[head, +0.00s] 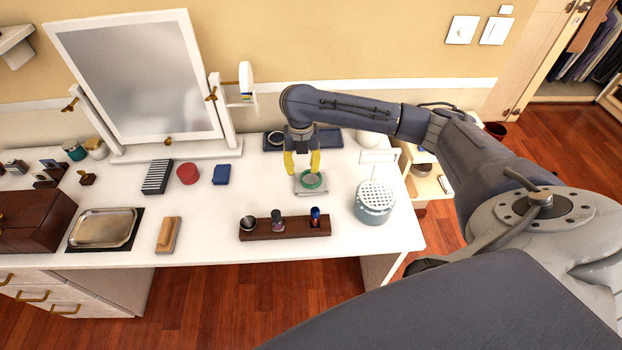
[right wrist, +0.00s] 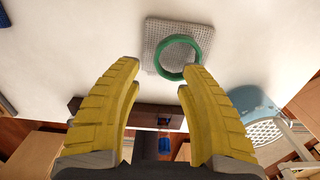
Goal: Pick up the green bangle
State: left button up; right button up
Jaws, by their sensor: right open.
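The green bangle (head: 313,179) lies on a small grey square mat (head: 299,190) on the white dressing table. In the right wrist view the bangle (right wrist: 160,60) rests on the textured grey mat (right wrist: 205,38), beyond the fingertips. My right gripper (head: 302,170) has yellow fingers, points down and is open with nothing between them. In the right wrist view its fingertips (right wrist: 157,75) are spread apart, the right one close to the bangle's lower edge; I cannot tell if they touch. My left gripper is not in view.
A dark wooden holder (head: 262,231) with several small items stands in front of the mat. A teal pot with a perforated top (head: 374,203) stands to the right. A dark tray (head: 326,139) lies behind. A mirror (head: 140,75) stands back left.

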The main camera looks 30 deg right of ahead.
aim_at(302, 177)
jog(key=shift+w+f, duration=0.1)
jog(key=shift+f, duration=2.75)
grip_shut()
